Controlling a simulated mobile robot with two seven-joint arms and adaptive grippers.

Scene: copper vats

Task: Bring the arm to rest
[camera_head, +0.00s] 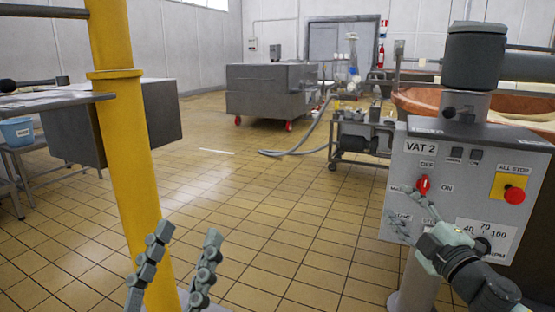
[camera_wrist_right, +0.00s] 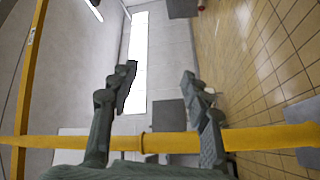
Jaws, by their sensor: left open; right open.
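My right arm comes in from the lower right in the head view. Its gripper (camera_head: 402,212) is open in front of the grey VAT 2 control box (camera_head: 400,160), with its fingers pointing left. The fingers partly cover the box's labels below the red switch (camera_head: 423,185); whether they touch the box cannot be told. In the right wrist view the same gripper (camera_wrist_right: 165,85) has its two fingers spread with nothing between them. My left gripper (camera_head: 185,250) is open and empty at the bottom left, fingers pointing up, beside the yellow post (camera_head: 128,150).
The box also has a red stop button (camera_head: 514,195) on a yellow plate and a dial (camera_head: 482,244). A wheeled grey tank (camera_head: 268,92), a hose (camera_head: 290,152) and a pump cart (camera_head: 360,140) stand further back. The tiled floor (camera_head: 260,220) between is clear.

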